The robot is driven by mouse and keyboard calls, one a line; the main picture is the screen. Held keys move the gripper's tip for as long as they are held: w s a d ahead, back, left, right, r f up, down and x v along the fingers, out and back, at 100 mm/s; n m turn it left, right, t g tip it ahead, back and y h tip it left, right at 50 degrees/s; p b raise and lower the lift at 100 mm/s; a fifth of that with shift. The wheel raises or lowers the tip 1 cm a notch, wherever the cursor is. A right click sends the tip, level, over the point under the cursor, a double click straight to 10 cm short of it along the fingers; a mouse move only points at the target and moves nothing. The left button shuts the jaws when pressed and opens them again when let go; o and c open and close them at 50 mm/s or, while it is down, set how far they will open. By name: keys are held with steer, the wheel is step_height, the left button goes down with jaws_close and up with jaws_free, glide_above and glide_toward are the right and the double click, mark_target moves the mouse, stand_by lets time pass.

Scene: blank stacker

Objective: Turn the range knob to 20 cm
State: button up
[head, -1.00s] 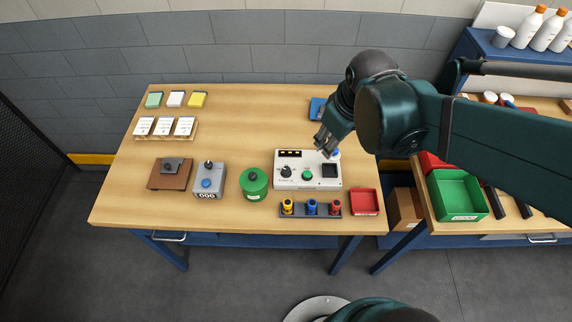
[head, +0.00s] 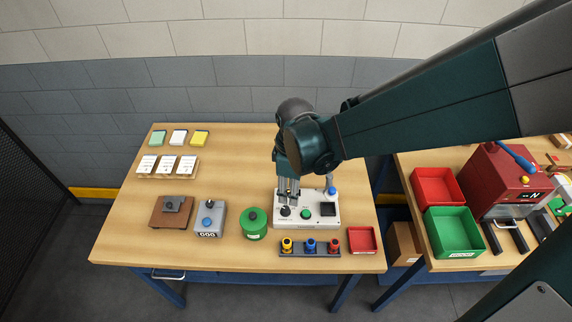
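The white control box (head: 325,223) stands on the right part of the wooden table. The black range knob (head: 286,211) is on the left of its top face, left of a green button (head: 305,214) and a dark square (head: 327,209). My gripper (head: 288,198) points down over the left part of the box, just behind the knob in the picture. Its fingers hide part of the panel and its markings. I cannot tell whether the fingers touch the knob or how far apart they are. The knob's setting is too small to read.
A green cylinder (head: 253,224) and a grey box with a blue button (head: 210,218) stand left of the control box. A rack with yellow, blue and red pieces (head: 310,254) lies in front. A red tray (head: 361,240) is at front right.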

mark_target(285, 208)
steer(key=shift+a+f+n+g, duration=0.3)
steer(key=shift+a+f+n, duration=0.3)
steer(key=shift+a+f, duration=0.3)
steer(key=shift+f, duration=0.15)
steer(key=shift+f, duration=3.7)
steer(key=shift+c, duration=0.2)
steer(key=c, duration=0.9)
